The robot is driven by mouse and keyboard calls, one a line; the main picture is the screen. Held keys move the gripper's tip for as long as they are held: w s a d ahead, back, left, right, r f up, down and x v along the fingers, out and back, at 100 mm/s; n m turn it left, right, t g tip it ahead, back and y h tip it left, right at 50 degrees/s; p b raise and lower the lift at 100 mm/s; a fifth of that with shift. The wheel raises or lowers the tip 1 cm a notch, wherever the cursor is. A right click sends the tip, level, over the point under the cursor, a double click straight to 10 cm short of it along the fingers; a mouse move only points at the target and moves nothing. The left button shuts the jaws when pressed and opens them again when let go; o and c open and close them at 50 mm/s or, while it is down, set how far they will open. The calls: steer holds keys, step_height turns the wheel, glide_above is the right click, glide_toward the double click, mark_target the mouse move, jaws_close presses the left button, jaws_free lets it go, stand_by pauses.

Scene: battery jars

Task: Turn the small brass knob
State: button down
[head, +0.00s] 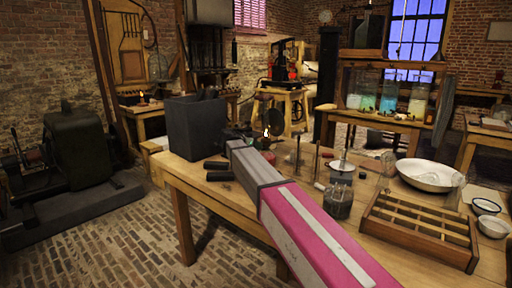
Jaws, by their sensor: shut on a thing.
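My arm, pink and grey, reaches from the lower right over the table to a grey end section at the picture's middle. I cannot make out my gripper's fingers past that section, nor what is between them. I cannot pick out the small brass knob; it is hidden or too small to tell. Just beyond the arm's end a small flame (266,132) burns in front of a dark round disc (273,117). Small dark and greenish parts (238,131) show beside it, partly behind the arm.
A dark open box (194,125) stands left of the arm's end, with two short black bars (219,176) in front. Right of the arm are a dark glass jar (338,201), a wooden compartment tray (418,228) and a white basin (425,175). Thin upright rods stand behind.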

steer(key=c, duration=1)
jaws_free()
steer(key=v, duration=1.1)
